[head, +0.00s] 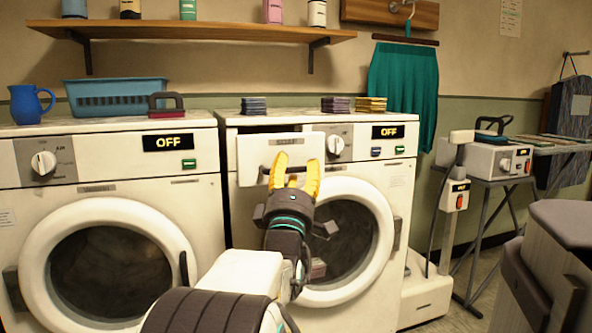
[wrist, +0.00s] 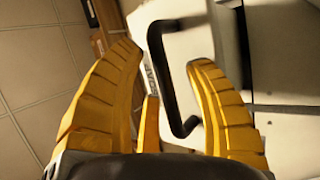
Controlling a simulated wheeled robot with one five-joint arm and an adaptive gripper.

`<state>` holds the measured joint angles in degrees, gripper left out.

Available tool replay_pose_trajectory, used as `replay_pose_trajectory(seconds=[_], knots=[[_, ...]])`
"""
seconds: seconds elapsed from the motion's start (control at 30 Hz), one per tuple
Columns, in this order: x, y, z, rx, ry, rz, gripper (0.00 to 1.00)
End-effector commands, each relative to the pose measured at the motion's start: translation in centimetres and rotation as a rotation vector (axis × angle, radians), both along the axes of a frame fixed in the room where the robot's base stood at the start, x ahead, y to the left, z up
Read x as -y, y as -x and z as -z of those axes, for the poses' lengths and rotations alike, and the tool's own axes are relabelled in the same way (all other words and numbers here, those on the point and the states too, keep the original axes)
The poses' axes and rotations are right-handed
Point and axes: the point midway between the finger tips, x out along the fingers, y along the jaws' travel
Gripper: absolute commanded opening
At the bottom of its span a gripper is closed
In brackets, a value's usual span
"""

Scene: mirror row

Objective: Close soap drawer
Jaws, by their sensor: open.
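The soap drawer (head: 250,154) sticks out from the top left of the right washing machine (head: 390,165), with a dark gap above its front. Its white front also shows in the wrist view (wrist: 192,42). The drawer's dark bar handle (head: 290,169) crosses the front. In the wrist view the handle (wrist: 158,72) lies between my yellow fingers as seen, beyond the palm. My gripper (head: 293,172) is open in front of the drawer, its fingers up at the handle. I cannot tell whether the fingers touch the handle or the front.
The left washing machine (head: 85,175) stands beside it, its round door shut. Folded cloth stacks (head: 336,104) lie on the right machine's top. A dark bench or bin (head: 560,235) stands at the right front. A pressing station (head: 490,155) is at the back right.

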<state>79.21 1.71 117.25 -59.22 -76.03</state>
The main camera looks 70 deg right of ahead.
Motion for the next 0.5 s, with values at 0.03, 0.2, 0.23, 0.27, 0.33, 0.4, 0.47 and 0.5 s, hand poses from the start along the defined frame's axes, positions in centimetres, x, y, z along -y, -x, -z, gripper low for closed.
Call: replay_pose_trajectory(seconds=[0.03, 0.2, 0.23, 0.27, 0.33, 0.4, 0.47, 0.5], knots=[[0.12, -0.03, -0.04, 0.000, 0.000, 0.000, 0.47], [0.25, -0.05, -0.12, 0.000, -0.001, 0.000, 0.47], [0.25, -0.05, -0.12, 0.000, -0.001, 0.000, 0.47], [0.24, -0.05, -0.13, 0.000, -0.001, 0.000, 0.47], [0.24, -0.05, -0.13, 0.000, -0.001, 0.000, 0.47], [0.23, -0.05, -0.13, 0.000, -0.001, 0.000, 0.49], [0.23, -0.04, -0.14, 0.000, -0.001, 0.000, 0.44], [0.23, -0.04, -0.14, 0.000, 0.000, 0.000, 0.40]])
